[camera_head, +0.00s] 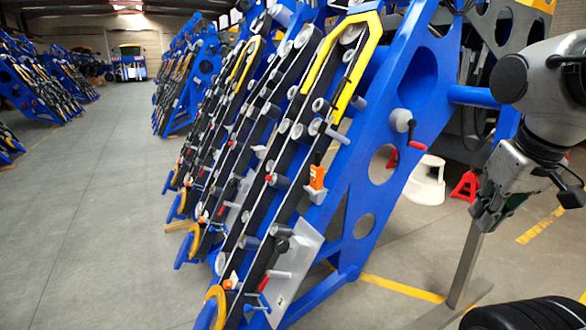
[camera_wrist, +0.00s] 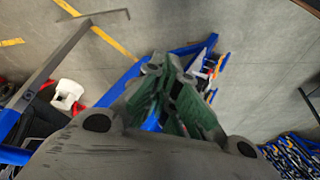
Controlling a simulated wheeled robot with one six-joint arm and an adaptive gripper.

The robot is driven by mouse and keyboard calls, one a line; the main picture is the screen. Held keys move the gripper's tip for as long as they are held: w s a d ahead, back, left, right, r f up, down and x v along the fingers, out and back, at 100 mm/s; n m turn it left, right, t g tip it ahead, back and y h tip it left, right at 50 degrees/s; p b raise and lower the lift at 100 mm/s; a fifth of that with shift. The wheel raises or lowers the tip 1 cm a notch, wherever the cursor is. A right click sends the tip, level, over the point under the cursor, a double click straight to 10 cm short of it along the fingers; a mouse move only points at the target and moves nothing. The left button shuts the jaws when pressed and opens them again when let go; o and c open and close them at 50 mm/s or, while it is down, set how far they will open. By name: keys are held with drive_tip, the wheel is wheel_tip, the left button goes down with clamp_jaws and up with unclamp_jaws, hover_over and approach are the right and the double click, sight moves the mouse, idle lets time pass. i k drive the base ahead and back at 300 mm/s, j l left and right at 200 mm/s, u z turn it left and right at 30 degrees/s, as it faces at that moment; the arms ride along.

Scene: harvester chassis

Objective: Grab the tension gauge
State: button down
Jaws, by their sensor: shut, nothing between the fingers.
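A small orange device with a dark top, which looks like the tension gauge (camera_head: 317,177), sits upright on the belt side of the nearest blue chassis frame (camera_head: 352,215) in the head view. My gripper (camera_head: 482,224) hangs at the right, pointing down, well to the right of the orange device and apart from it. In the wrist view my gripper (camera_wrist: 168,62) has its green-padded fingers together with nothing between them. I cannot make out the gauge clearly in the wrist view.
A grey post (camera_head: 465,265) stands just below my gripper. A white step stool (camera_head: 427,182) and a red jack stand (camera_head: 466,186) are behind. More blue frames (camera_head: 190,80) line the left. The grey floor (camera_head: 95,200) at left is clear.

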sight(316, 178)
drive_tip(key=i+l, duration=0.15)
drive_tip(key=i, duration=0.35)
drive_tip(key=i+l, duration=0.15)
drive_tip(key=i, duration=0.4)
drive_tip(key=i+l, duration=0.15)
drive_tip(key=i, duration=0.35)
